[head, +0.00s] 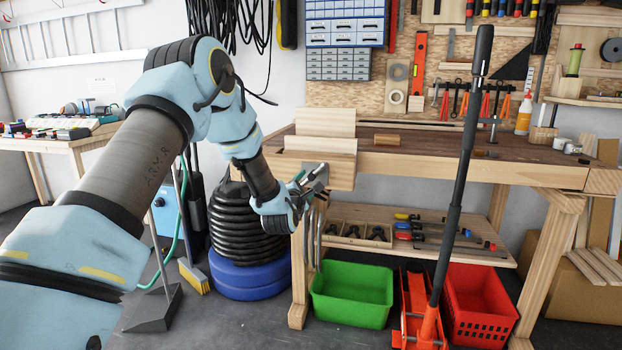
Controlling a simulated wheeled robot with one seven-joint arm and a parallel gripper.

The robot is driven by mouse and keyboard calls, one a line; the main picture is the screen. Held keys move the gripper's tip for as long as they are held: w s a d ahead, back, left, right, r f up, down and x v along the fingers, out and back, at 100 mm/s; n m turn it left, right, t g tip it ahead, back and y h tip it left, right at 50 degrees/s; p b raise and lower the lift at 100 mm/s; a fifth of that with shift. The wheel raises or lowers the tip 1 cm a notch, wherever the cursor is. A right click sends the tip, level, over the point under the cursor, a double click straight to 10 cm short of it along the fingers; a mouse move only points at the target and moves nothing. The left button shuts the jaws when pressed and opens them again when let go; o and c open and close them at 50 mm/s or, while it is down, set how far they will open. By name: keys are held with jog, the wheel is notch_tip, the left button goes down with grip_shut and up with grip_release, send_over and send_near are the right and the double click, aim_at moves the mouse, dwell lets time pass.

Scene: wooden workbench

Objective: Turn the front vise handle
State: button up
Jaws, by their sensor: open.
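The wooden front vise (341,172) is at the left end of the workbench, with pale wooden boards standing upright above it. My gripper (318,176) is at the vise's front left side, its fingers pointing up and right toward the vise face. The gripper is open. The vise handle cannot be made out clearly; the gripper and wrist cover that area. I cannot tell whether the fingers touch the handle or stand around it.
A green bin (352,295) and a red crate (480,303) stand on the floor below. An orange jack (420,315) has a long black handle rising in front of the bench. Black coiled hose on blue discs (248,277) stands left. A wooden cylinder (386,140) lies on the benchtop (430,140).

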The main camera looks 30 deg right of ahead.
aim_at(311, 178)
jog(key=x, duration=0.6)
jog(key=shift+w+d, duration=0.1)
jog(key=shift+d, duration=0.05)
grip_shut()
dwell(0.4)
